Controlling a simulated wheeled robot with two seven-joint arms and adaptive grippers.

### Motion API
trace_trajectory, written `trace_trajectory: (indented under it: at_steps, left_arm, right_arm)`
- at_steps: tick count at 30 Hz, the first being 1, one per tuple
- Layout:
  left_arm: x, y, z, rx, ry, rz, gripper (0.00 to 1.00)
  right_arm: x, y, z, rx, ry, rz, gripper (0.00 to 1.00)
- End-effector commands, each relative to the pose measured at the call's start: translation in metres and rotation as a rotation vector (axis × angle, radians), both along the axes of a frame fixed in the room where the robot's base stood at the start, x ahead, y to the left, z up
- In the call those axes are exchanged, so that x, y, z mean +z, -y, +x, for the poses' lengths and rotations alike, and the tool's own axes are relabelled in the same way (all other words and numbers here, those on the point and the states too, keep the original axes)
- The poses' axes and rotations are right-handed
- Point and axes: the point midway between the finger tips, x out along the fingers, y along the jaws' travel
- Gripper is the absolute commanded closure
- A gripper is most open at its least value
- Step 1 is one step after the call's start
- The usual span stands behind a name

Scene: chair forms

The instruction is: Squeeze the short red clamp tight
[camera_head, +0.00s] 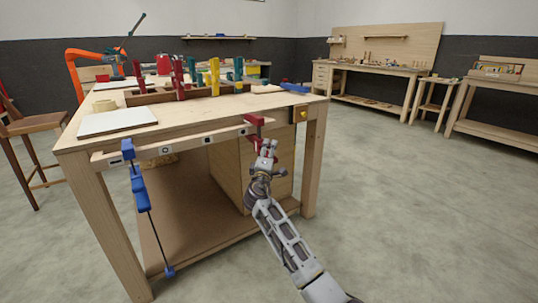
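A short red clamp (253,120) sits at the right end of the wooden rail along the workbench's front edge. Its upper part shows above the rail and a lower red part shows just behind my gripper. My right gripper (268,148) is right at the lower end of this clamp, coming up from below. It partly hides the clamp. I cannot tell whether its fingers touch the clamp or how far they are closed. My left gripper is not in view.
The wooden workbench (205,122) has a lower shelf and box below. A long blue clamp (140,188) hangs at the rail's left end. Several red, yellow and green clamps (214,77) stand on top. A chair (30,130) is at left. Floor at right is clear.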

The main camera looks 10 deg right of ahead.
Motion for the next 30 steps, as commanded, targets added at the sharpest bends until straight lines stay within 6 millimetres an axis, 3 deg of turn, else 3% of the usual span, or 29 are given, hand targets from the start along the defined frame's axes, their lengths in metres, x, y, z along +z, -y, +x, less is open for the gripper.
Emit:
trace_trajectory:
  at_steps: [23,24,30]
  left_arm:
    - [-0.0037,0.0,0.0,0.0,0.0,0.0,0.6]
    - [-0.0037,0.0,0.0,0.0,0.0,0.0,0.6]
    - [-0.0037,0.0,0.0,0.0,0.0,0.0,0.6]
  right_arm:
    - [-0.0078,0.0004,0.0002,-0.001,-0.006,0.001,0.36]
    - [-0.008,0.0004,0.0003,-0.001,-0.006,0.001,0.3]
    - [-0.0088,0.0004,0.0002,0.0,-0.008,0.001,0.56]
